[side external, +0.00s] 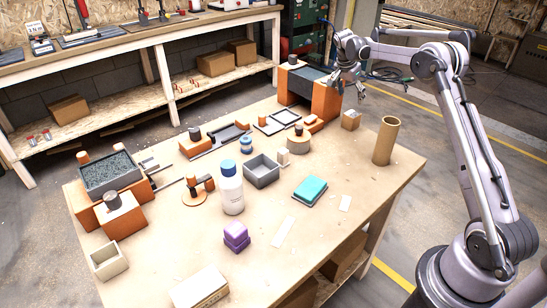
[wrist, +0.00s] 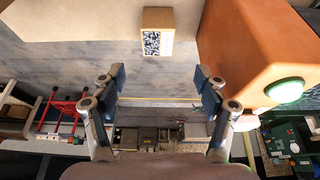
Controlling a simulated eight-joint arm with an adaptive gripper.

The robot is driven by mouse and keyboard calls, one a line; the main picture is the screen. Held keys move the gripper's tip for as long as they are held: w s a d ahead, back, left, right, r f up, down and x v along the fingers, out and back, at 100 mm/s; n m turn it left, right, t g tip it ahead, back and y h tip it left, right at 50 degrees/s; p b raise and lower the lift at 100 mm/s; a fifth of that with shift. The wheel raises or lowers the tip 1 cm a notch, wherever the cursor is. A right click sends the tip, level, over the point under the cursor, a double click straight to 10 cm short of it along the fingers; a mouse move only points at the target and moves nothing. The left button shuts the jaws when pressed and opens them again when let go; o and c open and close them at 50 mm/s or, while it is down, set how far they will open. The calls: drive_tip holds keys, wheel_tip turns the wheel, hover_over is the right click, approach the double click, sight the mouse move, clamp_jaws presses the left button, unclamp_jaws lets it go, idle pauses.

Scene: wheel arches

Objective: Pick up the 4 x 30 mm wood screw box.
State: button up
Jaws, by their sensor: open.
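A small brown cardboard box (side external: 351,119) stands at the table's far right edge, apart from other things; it looks like the screw box, but its lettering is too small to read. In the wrist view the box (wrist: 157,32) is at top centre, with a speckled label facing my gripper. My gripper (side external: 352,88) is open and empty, above and behind the box near the orange block. In the wrist view its two fingers (wrist: 162,88) stand wide apart, with the box beyond them and between their lines. Nothing touches the box.
A large orange block (wrist: 255,50) with a green-topped button is close on the right of the wrist view. A cardboard tube (side external: 385,140) stands right of the box. A flat carton (side external: 200,288) lies at the table's front. The concrete floor (wrist: 90,65) shows past the table edge.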

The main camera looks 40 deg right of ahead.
sight(352, 114)
drive_tip(key=x, duration=0.5)
drive_tip(key=shift+f, duration=0.1)
drive_tip(key=shift+s+a+x, duration=0.1)
drive_tip(key=shift+a+x, duration=0.1)
drive_tip(key=shift+x, duration=1.15)
drive_tip(key=shift+s+a+x, duration=0.1)
drive_tip(key=shift+a+x, duration=0.1)
drive_tip(key=shift+x, duration=1.15)
drive_tip(key=shift+f, duration=0.1)
drive_tip(key=c, duration=1.4)
